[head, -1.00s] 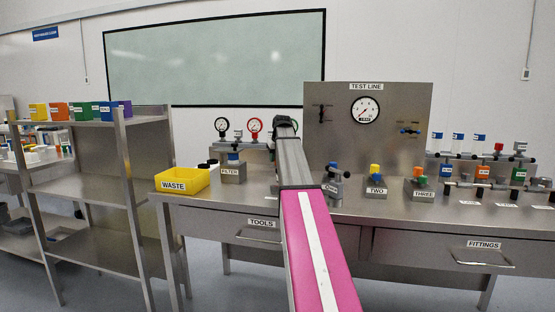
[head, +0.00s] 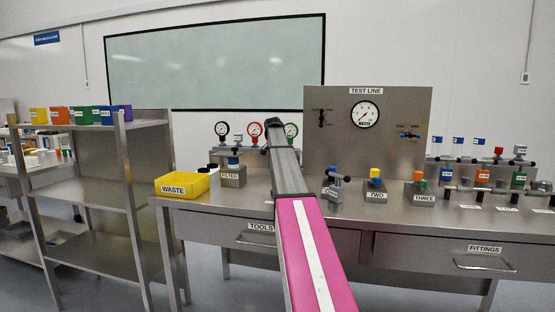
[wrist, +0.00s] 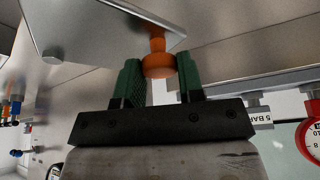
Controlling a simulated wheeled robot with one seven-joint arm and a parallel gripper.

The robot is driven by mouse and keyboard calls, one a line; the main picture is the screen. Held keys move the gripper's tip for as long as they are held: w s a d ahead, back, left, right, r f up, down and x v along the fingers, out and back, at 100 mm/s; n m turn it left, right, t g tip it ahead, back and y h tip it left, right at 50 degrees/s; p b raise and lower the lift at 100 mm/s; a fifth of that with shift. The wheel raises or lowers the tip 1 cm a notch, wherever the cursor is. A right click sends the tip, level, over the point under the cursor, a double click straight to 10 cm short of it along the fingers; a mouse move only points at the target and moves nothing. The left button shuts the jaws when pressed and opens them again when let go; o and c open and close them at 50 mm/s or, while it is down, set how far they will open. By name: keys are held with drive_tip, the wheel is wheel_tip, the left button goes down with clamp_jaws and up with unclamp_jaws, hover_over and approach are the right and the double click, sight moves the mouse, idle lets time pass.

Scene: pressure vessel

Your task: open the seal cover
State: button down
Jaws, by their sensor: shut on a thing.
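In the wrist view an orange knob (wrist: 158,66) with a narrow stem stands out from a flat grey metal plate (wrist: 90,25). I cannot tell for certain whether this plate is the seal cover. My gripper (wrist: 160,72) has its green fingers on either side of the knob and is shut on it. The plate fills the upper left of the view and its slanted edge shows at the right. In the head view my arm hides the gripper and the knob.
In the head view a red gauge (head: 255,129) and a green gauge (head: 291,130) flank my arm's end. The TEST LINE panel (head: 345,150) stands close on the right.

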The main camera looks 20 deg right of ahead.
drive_tip(key=w+d+m+g, duration=0.1)
drive_tip(key=d+m+g, duration=0.2)
drive_tip(key=d+m, duration=0.5)
drive_tip(key=shift+w+m+h, duration=0.3)
drive_tip(key=shift+h, duration=0.1)
drive_tip(key=shift+d, duration=0.1)
drive_tip(key=c, duration=0.8)
unclamp_jaws()
drive_tip(key=shift+o, duration=0.2)
drive_tip(key=shift+r, duration=0.1)
